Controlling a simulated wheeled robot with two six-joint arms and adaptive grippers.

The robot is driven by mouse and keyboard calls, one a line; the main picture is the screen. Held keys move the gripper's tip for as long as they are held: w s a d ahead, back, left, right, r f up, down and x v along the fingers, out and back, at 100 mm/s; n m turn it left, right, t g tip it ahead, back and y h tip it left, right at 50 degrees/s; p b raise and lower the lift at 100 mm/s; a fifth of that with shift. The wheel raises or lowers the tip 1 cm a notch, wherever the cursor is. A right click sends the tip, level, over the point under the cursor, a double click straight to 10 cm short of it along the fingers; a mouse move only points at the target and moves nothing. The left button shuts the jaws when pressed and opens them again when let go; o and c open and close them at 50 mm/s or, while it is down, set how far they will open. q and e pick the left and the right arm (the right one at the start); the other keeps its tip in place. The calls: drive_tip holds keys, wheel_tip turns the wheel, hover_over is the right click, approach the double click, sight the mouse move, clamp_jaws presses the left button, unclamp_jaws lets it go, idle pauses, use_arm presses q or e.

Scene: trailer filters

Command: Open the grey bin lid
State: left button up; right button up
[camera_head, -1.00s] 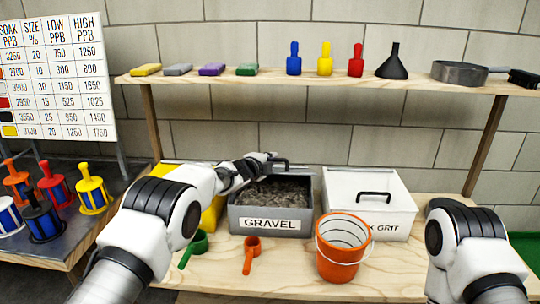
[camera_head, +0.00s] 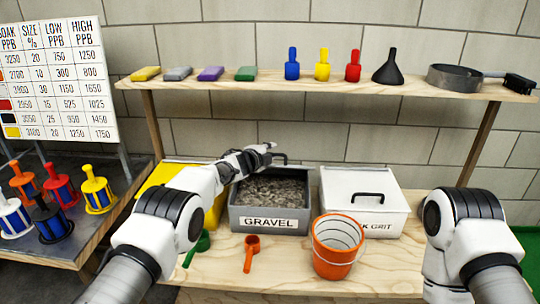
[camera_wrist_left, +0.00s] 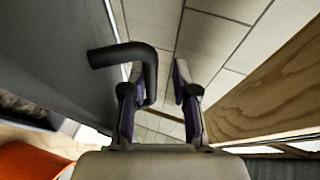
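The grey bin (camera_head: 270,221), labelled GRAVEL, stands on the bench with grey gravel showing inside. Its lid (camera_wrist_left: 62,60) is swung up at the back of the bin and fills the left of the left wrist view; in the head view it shows only as a narrow edge. The black lid handle (camera_wrist_left: 150,72) juts from it, close to the fingers. My left gripper (camera_head: 268,148) is above and behind the bin, beside the handle. Its fingers (camera_wrist_left: 160,90) are apart, with the handle near the left finger; contact is unclear. My right gripper is out of view.
A white bin (camera_head: 362,208) with its lid shut stands right of the grey bin, a yellow bin (camera_head: 160,178) left. An orange bucket (camera_head: 336,262), orange scoop (camera_head: 250,255) and green scoop (camera_head: 198,246) are in front. A shelf (camera_head: 340,86) runs above.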

use_arm(q)
drive_tip(key=shift+s+f, duration=0.15)
drive_tip(key=shift+f, duration=0.05)
drive_tip(key=shift+s+a, duration=0.1)
drive_tip(key=shift+s, duration=0.3)
drive_tip(key=v, duration=1.1)
drive_tip(key=shift+r, duration=0.25)
drive_tip(key=shift+a, duration=0.15)
